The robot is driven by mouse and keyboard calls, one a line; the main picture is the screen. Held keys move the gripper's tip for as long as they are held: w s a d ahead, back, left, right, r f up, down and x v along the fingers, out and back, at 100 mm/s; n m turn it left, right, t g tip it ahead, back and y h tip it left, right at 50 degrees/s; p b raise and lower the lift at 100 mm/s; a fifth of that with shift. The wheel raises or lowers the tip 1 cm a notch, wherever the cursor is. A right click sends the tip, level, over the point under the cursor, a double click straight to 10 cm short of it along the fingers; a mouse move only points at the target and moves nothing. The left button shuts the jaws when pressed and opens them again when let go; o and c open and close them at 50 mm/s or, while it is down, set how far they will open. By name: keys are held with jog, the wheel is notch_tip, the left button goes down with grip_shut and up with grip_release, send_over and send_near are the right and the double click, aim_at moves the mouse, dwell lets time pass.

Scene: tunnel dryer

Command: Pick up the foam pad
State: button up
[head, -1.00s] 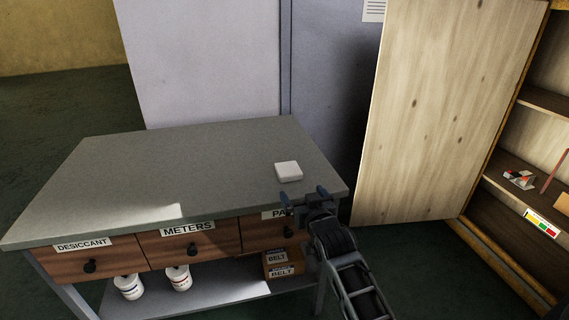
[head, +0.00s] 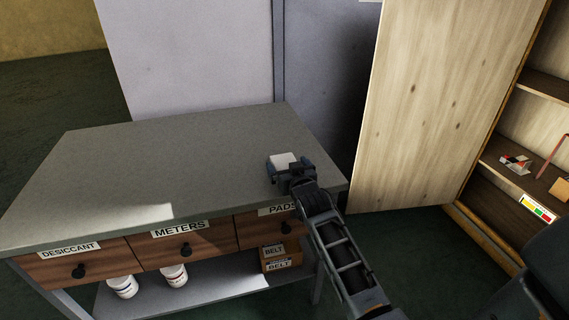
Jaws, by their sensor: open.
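The foam pad (head: 283,159) is a small white block lying on the grey bench top (head: 150,165) near its right end. My gripper (head: 286,168) is at the near side of the pad, low over the bench top, and open. Its blue fingertips show at the pad's left and right sides. The gripper hides the near part of the pad, and I cannot tell whether the fingers touch it.
Drawers labelled DESICCANT (head: 70,268), METERS (head: 183,243) and PADS (head: 268,229) run below the bench top. White tubs (head: 174,276) and BELT boxes (head: 281,257) stand on the lower shelf. A wooden door (head: 430,105) and open cupboard are at right. The bench top's left is clear.

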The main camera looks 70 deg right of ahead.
jog(key=shift+x, duration=1)
jog(key=c, duration=0.8)
